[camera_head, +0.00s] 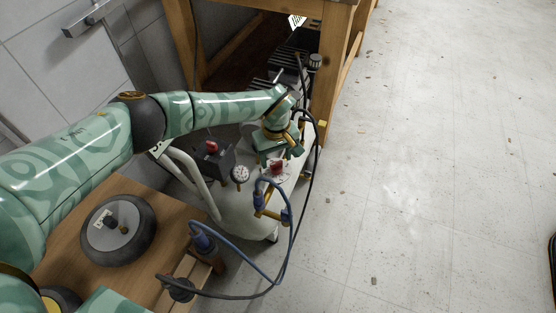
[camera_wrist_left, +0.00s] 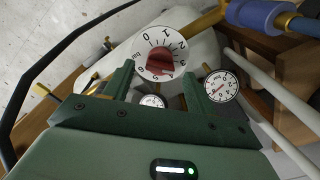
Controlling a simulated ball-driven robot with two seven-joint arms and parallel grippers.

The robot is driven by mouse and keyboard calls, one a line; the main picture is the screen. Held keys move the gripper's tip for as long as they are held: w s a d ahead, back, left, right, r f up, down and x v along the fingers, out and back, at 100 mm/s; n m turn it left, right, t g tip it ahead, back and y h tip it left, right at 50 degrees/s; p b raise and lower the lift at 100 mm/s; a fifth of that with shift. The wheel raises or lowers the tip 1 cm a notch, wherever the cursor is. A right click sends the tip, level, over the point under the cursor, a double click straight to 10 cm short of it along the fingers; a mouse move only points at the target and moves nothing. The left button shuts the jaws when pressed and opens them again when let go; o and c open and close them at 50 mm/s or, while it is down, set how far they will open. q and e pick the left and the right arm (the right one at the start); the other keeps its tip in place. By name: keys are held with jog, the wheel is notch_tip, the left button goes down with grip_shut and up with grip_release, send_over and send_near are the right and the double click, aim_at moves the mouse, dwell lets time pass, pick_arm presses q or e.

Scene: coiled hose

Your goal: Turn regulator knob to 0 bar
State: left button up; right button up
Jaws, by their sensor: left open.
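The regulator knob (camera_wrist_left: 160,62) is red and sits on a round white dial plate (camera_wrist_left: 166,42) marked with numbers and "bar". The 0, 1 and 2 stand along the dial's upper edge in the left wrist view. I cannot tell which number the knob points to. In the head view the red knob (camera_head: 277,168) shows just below my left gripper (camera_head: 275,158). My left gripper (camera_wrist_left: 159,74) is open, with one finger on each side of the knob in the wrist view. Contact with the knob cannot be made out. My right gripper is not in view.
A pale compressor tank (camera_head: 238,219) with a white handle stands under the arm. A pressure gauge (camera_head: 240,174) and a red-topped switch box (camera_head: 211,148) are beside it. A blue hose (camera_head: 281,262) loops in front. A wooden bench (camera_head: 337,60) stands behind; floor at right is clear.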

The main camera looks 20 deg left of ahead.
pick_arm(q)
jog(key=shift+f, duration=0.75)
jog(key=c, duration=1)
jog(key=shift+n, duration=0.3)
